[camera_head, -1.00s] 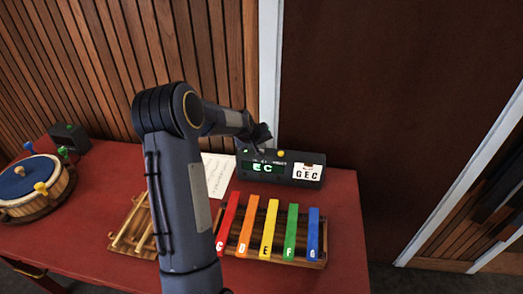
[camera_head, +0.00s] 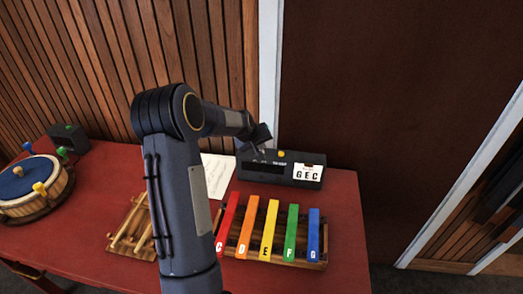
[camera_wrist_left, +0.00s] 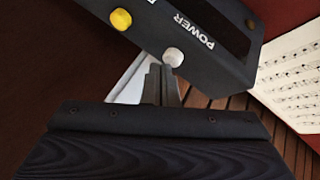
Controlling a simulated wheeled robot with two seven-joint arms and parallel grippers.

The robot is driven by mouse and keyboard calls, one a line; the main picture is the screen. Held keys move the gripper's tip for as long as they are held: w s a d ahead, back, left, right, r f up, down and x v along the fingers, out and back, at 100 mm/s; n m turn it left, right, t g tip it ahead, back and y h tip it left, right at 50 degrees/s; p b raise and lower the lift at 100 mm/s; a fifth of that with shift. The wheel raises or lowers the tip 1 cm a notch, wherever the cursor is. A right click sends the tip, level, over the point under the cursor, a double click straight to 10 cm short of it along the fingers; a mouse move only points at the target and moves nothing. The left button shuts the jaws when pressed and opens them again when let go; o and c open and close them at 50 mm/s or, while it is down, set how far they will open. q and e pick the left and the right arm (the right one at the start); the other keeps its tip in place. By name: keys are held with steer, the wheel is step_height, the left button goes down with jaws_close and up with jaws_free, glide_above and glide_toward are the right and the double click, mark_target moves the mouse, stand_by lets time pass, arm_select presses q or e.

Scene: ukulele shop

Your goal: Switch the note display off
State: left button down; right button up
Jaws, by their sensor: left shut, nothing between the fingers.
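The note display (camera_head: 278,179) is a dark box at the back of the red table, and its screen (camera_head: 263,167) is dark. In the left wrist view the display (camera_wrist_left: 215,72) shows a pale round button (camera_wrist_left: 173,57) beside the word POWER, and a yellow button (camera_wrist_left: 121,19). My left gripper (camera_head: 261,151) is shut and empty at the display's top left. In the left wrist view its fingertips (camera_wrist_left: 165,78) are right at the pale button; whether they touch it I cannot tell.
A xylophone with coloured bars (camera_head: 268,230) stands in front of the display. A wooden rack (camera_head: 133,230) and a music sheet (camera_head: 217,175) lie to its left. A drum (camera_head: 35,185) and a dark box (camera_head: 70,138) are at the far left.

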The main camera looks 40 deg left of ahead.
arm_select(q)
steer(key=shift+r+p, duration=1.8)
steer(key=shift+r, duration=1.3)
steer(key=s+d+r+m+h, duration=0.2)
steer(key=s+d+r, duration=0.4)
steer(key=s+d, duration=0.2)
steer(key=s+d+r+m+h, duration=0.1)
steer(key=s+d+r+m, duration=0.3)
steer(key=s+d, duration=0.45)
steer(key=s+d+f+m+g+h, duration=0.1)
steer(key=s+d, duration=0.4)
steer(key=s, duration=0.3)
steer(key=s+d+f+m+h, duration=0.1)
steer(key=s+d+m, duration=0.1)
steer(key=s+d, duration=0.4)
steer(key=s, duration=0.2)
steer(key=shift+s+f+g, duration=0.15)
steer(key=shift+s+g, duration=0.2)
steer(key=shift+g, duration=0.05)
